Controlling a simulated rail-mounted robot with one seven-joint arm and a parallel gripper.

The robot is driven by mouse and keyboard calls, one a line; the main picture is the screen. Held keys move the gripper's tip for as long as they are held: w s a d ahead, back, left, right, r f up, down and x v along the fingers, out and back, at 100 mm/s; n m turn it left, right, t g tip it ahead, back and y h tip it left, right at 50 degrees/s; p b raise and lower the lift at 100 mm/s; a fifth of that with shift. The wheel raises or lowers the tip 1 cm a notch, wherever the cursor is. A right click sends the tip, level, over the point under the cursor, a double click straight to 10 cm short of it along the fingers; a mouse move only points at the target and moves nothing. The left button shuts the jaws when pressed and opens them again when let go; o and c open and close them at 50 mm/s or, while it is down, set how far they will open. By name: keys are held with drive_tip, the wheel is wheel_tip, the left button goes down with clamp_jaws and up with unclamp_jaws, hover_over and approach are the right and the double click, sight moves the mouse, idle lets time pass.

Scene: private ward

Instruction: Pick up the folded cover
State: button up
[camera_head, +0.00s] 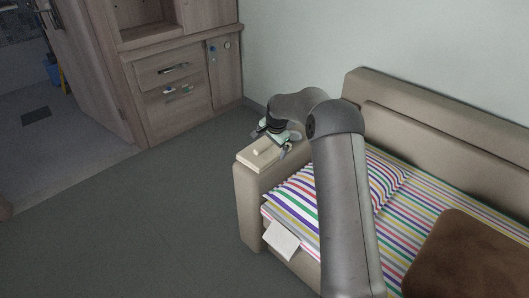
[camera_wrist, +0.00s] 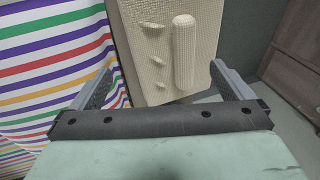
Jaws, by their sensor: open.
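A cream, woven-textured piece, which looks like the folded cover (camera_head: 257,157), lies on the left armrest of the sofa. In the wrist view the cover (camera_wrist: 153,60) shows a raised rounded bar and several small bumps on its surface. My gripper (camera_head: 274,141) is at the far end of the cover, over the armrest. In the wrist view my gripper (camera_wrist: 162,76) has its fingers spread wide, one at each side of the cover's near part. Nothing is held. I cannot tell whether the fingers touch the cover; my gripper hides its near end.
The sofa (camera_head: 246,206) has striped bedding (camera_head: 296,205) beside the armrest. A brown blanket or cushion (camera_head: 470,258) lies at lower right. A white piece (camera_head: 281,241) hangs at the sofa's front edge. A wooden cabinet (camera_head: 165,100) stands behind. The floor (camera_head: 130,220) at left is clear.

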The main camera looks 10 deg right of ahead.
sight(270, 151)
drive_tip(key=x, duration=0.4)
drive_tip(key=shift+w+d+f, duration=0.1)
drive_tip(key=shift+w+f, duration=0.05)
drive_tip(key=shift+w, duration=0.25)
drive_tip(key=c, duration=1)
drive_tip(key=shift+r, duration=0.45)
drive_tip(key=v, duration=0.3)
drive_tip(key=shift+w+r, duration=0.2)
drive_tip(key=shift+r, duration=0.05)
drive_tip(key=shift+c, duration=0.2)
drive_tip(key=s+r, duration=0.9)
drive_tip(key=s, duration=0.4)
drive_tip(key=shift+s, duration=0.25)
drive_tip(key=shift+p, duration=0.4)
